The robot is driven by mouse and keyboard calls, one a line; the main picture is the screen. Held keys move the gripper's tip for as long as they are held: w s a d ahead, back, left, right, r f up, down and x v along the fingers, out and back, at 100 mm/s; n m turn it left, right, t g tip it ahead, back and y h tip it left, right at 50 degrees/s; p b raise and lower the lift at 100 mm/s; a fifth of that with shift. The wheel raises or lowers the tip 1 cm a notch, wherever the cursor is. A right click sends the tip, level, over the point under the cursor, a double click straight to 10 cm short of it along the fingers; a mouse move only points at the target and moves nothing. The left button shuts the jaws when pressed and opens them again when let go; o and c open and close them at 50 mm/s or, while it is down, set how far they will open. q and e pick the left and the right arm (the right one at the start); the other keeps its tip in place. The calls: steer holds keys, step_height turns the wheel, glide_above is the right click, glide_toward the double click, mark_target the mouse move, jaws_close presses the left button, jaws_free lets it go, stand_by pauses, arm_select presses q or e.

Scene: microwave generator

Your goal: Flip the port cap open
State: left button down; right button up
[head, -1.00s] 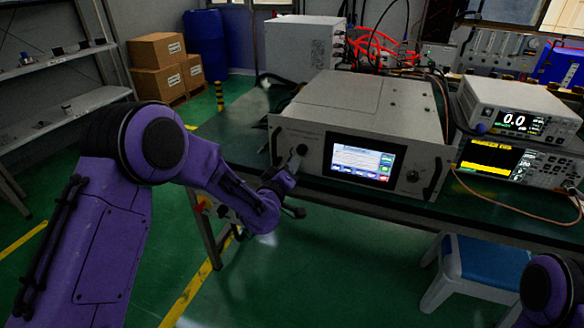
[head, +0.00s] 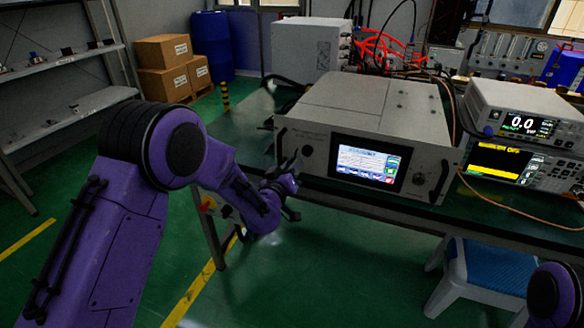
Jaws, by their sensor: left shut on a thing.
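The grey microwave generator (head: 365,140) stands on the green bench, with a lit screen (head: 367,163) on its front panel. My purple left arm reaches in from the left. My left gripper (head: 291,164) is at the left part of the front panel, small and dark in the head view. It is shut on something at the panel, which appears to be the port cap. The cap is mostly hidden by the fingers, and its angle cannot be made out. A small round dark part (head: 307,150) shows just right of the fingers. My right gripper is out of view.
Two stacked instruments (head: 522,122) with lit displays stand right of the generator. A grey box (head: 305,45) and red tubing (head: 380,45) are behind it. A blue-topped stool (head: 495,264) is under the bench front. Open green floor lies below my left arm.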

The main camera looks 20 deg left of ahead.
mark_target(307, 150)
arm_select(q)
steer(key=c, duration=0.9)
jaws_free()
steer(key=shift+o, duration=0.2)
steer(key=d+r+n+p, duration=0.1)
steer(key=n, duration=0.5)
steer(key=d+r+n+p, duration=0.1)
steer(key=n+p, duration=0.1)
steer(key=n, duration=0.4)
steer(key=d+r+n+p, duration=0.1)
steer(key=n, duration=0.5)
steer(key=shift+r, duration=0.35)
steer(key=shift+s+f+n, duration=0.1)
steer(key=shift+s+n, duration=0.3)
steer(key=shift+n, duration=0.3)
steer(key=s+b, duration=0.2)
steer(key=s, duration=0.8)
steer(key=s+a+f+m+g+p, duration=0.1)
steer(key=s+f+m+g, duration=0.3)
steer(key=s+f, duration=0.4)
steer(key=s+a+f+m+g+y+p, duration=0.1)
steer(key=s+f+m+g, duration=0.4)
steer(key=f, duration=1)
steer(key=s+a+m+p, duration=0.1)
steer(key=s+a+m, duration=0.1)
steer(key=s, duration=0.2)
steer(key=shift+s, duration=0.15)
